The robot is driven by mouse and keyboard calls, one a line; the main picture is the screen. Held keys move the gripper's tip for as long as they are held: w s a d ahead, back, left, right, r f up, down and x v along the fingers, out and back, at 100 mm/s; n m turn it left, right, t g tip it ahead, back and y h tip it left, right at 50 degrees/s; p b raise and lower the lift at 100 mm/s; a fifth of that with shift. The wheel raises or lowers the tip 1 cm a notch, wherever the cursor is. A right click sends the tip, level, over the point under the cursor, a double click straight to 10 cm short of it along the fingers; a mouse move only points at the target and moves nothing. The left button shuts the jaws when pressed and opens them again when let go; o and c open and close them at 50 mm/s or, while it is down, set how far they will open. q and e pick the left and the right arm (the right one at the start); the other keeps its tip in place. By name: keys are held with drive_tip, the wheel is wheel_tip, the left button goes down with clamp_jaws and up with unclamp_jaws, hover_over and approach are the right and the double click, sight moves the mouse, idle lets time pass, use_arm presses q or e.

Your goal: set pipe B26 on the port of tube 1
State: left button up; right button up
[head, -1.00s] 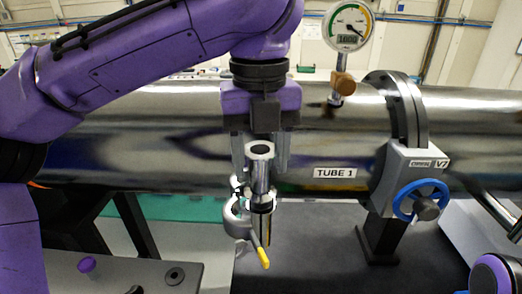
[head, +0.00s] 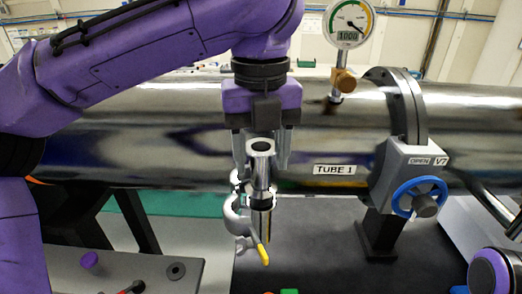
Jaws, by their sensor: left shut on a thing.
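My left gripper (head: 258,155) points down in front of the tube and is shut on a short silver pipe (head: 262,170), held upright with its round open end up. The pipe's tag is not readable. A silver ring clamp (head: 233,222) with a yellow-tipped lever (head: 263,254) sits at the pipe's lower part, to its left. I cannot tell whether the pipe touches the clamp or a port. Tube 1 (head: 190,125) is the large shiny horizontal cylinder behind, with its label (head: 334,169) to the right. Its port is not clearly distinguishable. My right gripper is not in view.
A dial gauge (head: 348,25) stands on top of the tube. A grey valve (head: 418,162) labelled OPEN V7, with a blue handwheel (head: 419,197), is at right.

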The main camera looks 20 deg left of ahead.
use_arm(q)
drive_tip(key=shift+f+b, duration=0.3)
drive_tip(key=shift+f, duration=0.25)
idle(0.4)
drive_tip(key=o, duration=1.2)
drive_tip(key=shift+o, duration=0.2)
wheel_tip(320, 180, up, 10)
drive_tip(key=p, duration=0.3)
drive_tip(key=shift+s+r, duration=0.1)
drive_tip(key=shift+r, duration=0.25)
